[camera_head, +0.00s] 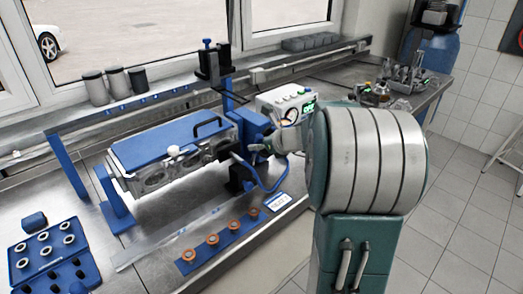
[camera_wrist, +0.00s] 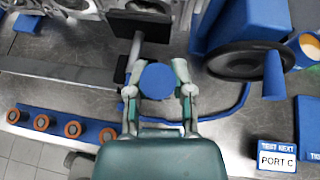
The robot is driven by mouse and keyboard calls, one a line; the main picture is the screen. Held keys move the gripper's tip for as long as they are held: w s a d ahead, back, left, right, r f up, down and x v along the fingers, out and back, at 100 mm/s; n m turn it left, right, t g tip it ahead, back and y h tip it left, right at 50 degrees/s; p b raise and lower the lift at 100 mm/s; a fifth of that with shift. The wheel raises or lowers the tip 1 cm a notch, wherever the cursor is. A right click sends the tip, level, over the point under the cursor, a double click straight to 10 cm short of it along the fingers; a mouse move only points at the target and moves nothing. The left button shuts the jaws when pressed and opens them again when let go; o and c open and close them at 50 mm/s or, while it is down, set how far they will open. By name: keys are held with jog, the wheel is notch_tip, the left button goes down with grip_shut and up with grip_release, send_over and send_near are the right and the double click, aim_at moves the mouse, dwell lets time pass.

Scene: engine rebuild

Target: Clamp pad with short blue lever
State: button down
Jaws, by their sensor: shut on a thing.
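My gripper (camera_wrist: 158,92) is shut on a blue round-ended piece (camera_wrist: 157,78) in the wrist view, one finger on each side. It may be the end of the short blue lever; the rest is hidden beneath my gripper. A grey rod (camera_wrist: 135,48) stands just beyond it, below the dark port face (camera_wrist: 140,22) of the engine part. I cannot clearly make out the clamp pad. In the head view the engine part with its blue top plate (camera_head: 172,140) sits in a blue fixture, and my arm hides most of my gripper there.
A black handwheel (camera_wrist: 250,60) with an upright blue piece (camera_wrist: 273,76) stands right of my gripper. A blue hose (camera_wrist: 222,112) runs close by. A blue strip with several orange rings (camera_head: 211,241) and a PORT C card (camera_wrist: 277,157) lie near the bench edge.

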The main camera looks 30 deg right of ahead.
jog(key=w+g, duration=0.3)
jog(key=shift+a+r+h, duration=0.2)
jog(key=shift+a+h, duration=0.05)
jog(key=shift+h, duration=0.15)
jog(key=shift+w+a+f+m+g, duration=0.1)
jog(key=shift+w+m+g, duration=0.05)
jog(key=shift+w+g, duration=0.5)
jog(key=shift+w+f+m+g, duration=0.15)
jog(key=shift+w+g, duration=0.25)
jog(key=shift+g, duration=0.45)
jog(key=shift+c, duration=2.4)
grip_release()
